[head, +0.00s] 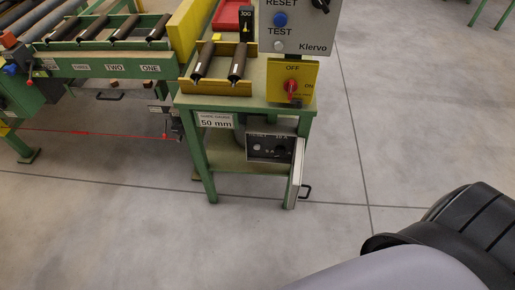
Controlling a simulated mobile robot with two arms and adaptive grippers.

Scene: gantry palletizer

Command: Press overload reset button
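A grey control box (304,30) marked Klervo stands on a green bench, cut off by the top edge. It has a blue button (280,19) under the word RESET and a pale button (279,46) under the word TEST. A small dark-faced unit (270,146) sits below the bench top, with a round black knob and small pale round parts; its lettering is too small to read fully. I cannot tell from the labels which part is the overload reset button. Neither of my grippers shows; a grey and black part of my arm fills the lower right.
A yellow plate (291,82) with a red OFF/ON switch (291,87) is on the bench front. The green bench (222,101) carries two rollers (204,60). A roller conveyor (105,62) stands left. A small door (295,174) with a black handle hangs at the bench's right leg. Floor in front is clear.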

